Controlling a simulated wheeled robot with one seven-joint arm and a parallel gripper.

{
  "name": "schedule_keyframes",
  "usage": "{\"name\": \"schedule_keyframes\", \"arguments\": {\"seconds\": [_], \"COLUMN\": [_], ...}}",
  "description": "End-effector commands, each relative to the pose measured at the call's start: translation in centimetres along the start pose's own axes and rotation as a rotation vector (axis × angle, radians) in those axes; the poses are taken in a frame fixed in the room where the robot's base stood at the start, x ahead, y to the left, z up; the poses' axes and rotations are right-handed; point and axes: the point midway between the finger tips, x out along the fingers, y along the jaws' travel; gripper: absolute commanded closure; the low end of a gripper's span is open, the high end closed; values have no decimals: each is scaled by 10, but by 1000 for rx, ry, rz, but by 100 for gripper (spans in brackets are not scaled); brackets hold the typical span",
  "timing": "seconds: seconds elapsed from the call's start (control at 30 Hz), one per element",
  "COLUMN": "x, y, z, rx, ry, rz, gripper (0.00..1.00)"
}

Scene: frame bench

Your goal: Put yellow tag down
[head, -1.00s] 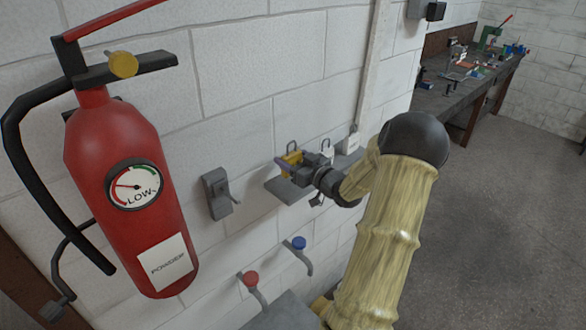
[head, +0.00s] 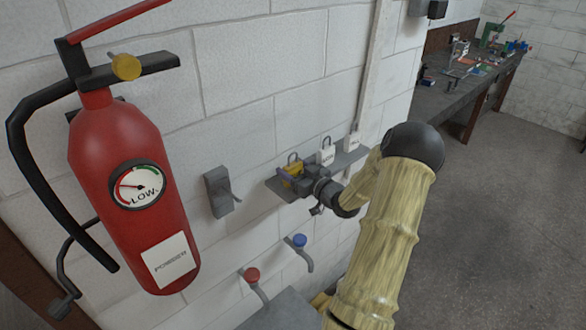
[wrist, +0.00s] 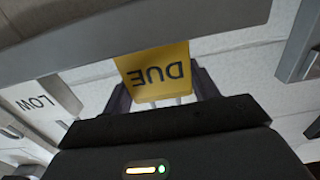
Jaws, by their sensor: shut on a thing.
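The yellow tag (head: 293,171) has a dark loop on top and is at the left end of the small grey wall shelf (head: 276,186). My gripper (head: 291,175) is shut on it. In the wrist view the yellow tag (wrist: 158,76) reads DUE upside down, between the two dark fingers. The tag looks upright, low over the shelf. My gripper hides its lower part in the head view, so I cannot tell whether it touches the shelf.
Two white tags (head: 327,156) (head: 353,142) stand on the shelf to the right. A grey switch box (head: 218,191) is on the wall to the left. Red (head: 252,274) and blue (head: 300,240) knobs are below. A fire extinguisher (head: 130,190) hangs at the left.

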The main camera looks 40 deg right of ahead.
Motion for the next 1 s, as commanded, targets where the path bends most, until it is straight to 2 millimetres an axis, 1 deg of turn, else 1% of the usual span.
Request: {"name": "schedule_keyframes", "arguments": {"seconds": [0.03,0.1,0.13,0.4,0.53,0.67,1.0], "x": [0,0,0,1,1,-16,-82], "y": [0,0,0,-1,-1,0,1], "z": [1,1,1,0,-4,0,1], "rx": [0,0,0,0,0,-1,-1], "ry": [0,0,0,0,0,-2,-1], "rz": [0,0,0,-2,-3,0,3], "gripper": [37,23,19,19,19,19,19]}}
